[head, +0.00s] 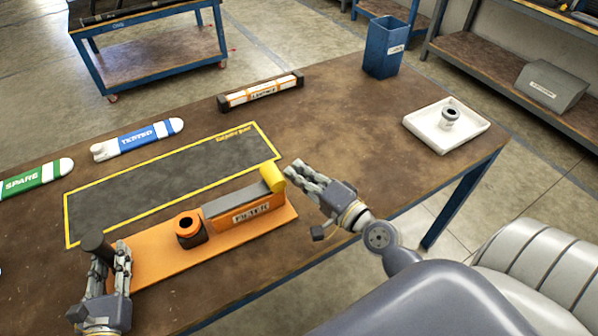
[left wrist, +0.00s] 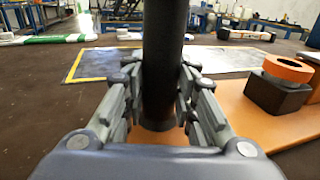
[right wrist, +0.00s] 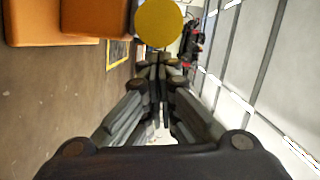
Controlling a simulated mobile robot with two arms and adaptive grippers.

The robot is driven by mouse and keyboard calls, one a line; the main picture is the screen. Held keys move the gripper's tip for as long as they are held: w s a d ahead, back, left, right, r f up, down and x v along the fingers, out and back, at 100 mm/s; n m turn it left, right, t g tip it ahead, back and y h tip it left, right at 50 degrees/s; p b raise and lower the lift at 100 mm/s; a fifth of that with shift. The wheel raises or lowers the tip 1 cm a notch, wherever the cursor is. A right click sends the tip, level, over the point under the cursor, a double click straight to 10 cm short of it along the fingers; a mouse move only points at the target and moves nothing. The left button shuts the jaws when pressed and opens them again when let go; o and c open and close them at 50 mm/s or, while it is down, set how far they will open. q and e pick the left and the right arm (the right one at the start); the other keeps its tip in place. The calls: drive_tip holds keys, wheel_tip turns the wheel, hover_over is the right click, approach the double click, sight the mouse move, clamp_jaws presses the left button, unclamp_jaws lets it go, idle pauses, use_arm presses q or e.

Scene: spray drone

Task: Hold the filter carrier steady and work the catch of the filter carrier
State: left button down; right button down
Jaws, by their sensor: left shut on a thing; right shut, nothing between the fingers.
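The filter carrier is an orange base plate (head: 150,262) with a grey block labelled FILTER (head: 245,205), a dark post with an orange ring (head: 189,230) and a black upright handle (head: 97,243) at its left end. My left gripper (head: 108,262) is shut on the black handle (left wrist: 165,60), with fingers on both sides of it. A yellow catch (head: 272,178) sits at the right end of the grey block. Its round yellow face shows in the right wrist view (right wrist: 158,22). My right gripper (head: 292,172) is shut and empty, just right of the yellow catch; contact cannot be told.
A dark mat with a yellow border (head: 170,180) lies behind the carrier. Blue TESTED (head: 140,139) and green SPARE (head: 35,178) pieces, an orange-black rack (head: 262,92), a blue bin (head: 385,48) and a white tray (head: 420,122) with a small round part stand farther back.

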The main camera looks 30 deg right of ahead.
drive_tip(key=shift+a, duration=0.1)
drive_tip(key=a, duration=0.6)
drive_tip(key=shift+w+a, duration=0.1)
drive_tip(key=shift+a, duration=0.25)
use_arm(q)
drive_tip(key=shift+d, duration=0.1)
use_arm(e)
drive_tip(key=d, duration=0.5)
approach(274, 187)
drive_tip(key=shift+w+d+r, duration=0.1)
drive_tip(key=shift+d, duration=0.55)
drive_tip(key=shift+w+d+r, duration=0.1)
drive_tip(key=shift+d, duration=0.55)
drive_tip(key=shift+w+d+r, duration=0.15)
drive_tip(key=shift+d, duration=0.5)
